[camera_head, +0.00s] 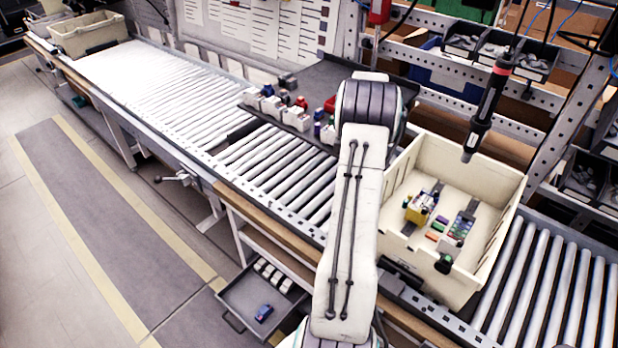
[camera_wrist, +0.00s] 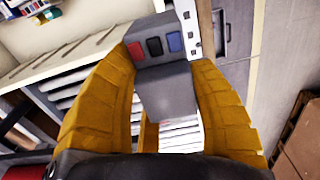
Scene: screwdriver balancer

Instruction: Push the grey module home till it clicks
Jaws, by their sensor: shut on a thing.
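In the wrist view my gripper (camera_wrist: 168,95) has its two orange-yellow fingers on either side of a grey block, the grey module (camera_wrist: 165,92), and is shut on it. A grey face with red, dark and blue squares (camera_wrist: 154,47) shows at the block's far end; I cannot tell whether it is part of the module. A white strip with dark holes (camera_wrist: 192,30) runs close beside that face. Whether the module touches or sits in anything is unclear. In the head view my arm fills the middle, and neither my gripper nor the held module can be made out.
A cream crate (camera_head: 495,225) right of my arm holds a yellow block (camera_head: 420,210) and several small coloured parts. A dark tray (camera_head: 325,80) with several modules lies behind. A screwdriver (camera_head: 488,105) hangs above the crate. An open drawer (camera_head: 240,318) juts out below the roller conveyor (camera_head: 285,165).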

